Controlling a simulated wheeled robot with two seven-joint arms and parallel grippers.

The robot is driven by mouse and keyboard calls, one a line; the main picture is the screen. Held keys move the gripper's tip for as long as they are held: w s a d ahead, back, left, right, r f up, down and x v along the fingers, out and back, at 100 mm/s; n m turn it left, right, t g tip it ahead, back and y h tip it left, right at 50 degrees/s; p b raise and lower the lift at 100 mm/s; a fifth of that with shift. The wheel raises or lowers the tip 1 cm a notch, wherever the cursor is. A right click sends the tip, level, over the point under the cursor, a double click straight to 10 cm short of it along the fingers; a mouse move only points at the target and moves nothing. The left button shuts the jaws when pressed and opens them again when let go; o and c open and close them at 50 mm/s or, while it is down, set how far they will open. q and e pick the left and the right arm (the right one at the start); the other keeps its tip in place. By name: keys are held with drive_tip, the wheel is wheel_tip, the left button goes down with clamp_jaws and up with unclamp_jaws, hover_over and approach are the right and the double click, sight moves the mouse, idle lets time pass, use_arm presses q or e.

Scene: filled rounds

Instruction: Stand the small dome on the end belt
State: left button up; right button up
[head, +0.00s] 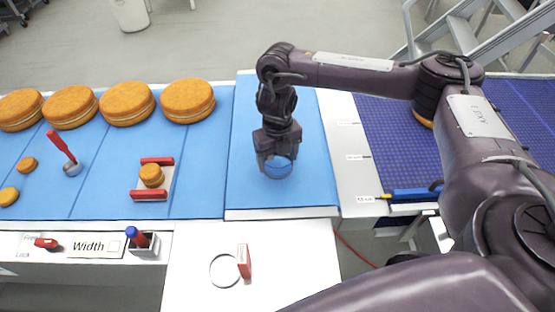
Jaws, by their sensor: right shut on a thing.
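My right gripper (278,164) is over the separate light-blue board (280,110) in the middle, pointing down. It is shut on a small, rounded blue thing (278,169), which looks like the small dome. The fingers hide part of it, and I cannot tell whether it touches the surface below. A dark blue-purple belt (380,135) with a grid pattern lies at the right, beyond a pale strip with marks. Which surface is the end belt is not clear from the picture. My left gripper is not in view.
Several large filled rounds (188,100) stand along the back of the left blue surface. A small round (151,175) sits in a red-ended holder (152,194). A red-handled tool (62,147) stands farther left. A ring (224,271) and a red-and-white block (244,261) lie in front.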

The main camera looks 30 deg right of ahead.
drive_tip(key=shift+w+f, duration=0.1)
drive_tip(key=shift+f, duration=0.45)
drive_tip(key=shift+f, duration=0.1)
drive_tip(key=o, duration=1)
wheel_tip(320, 180, up, 12)
drive_tip(key=shift+r+p, duration=0.1)
drive_tip(key=shift+p, duration=0.45)
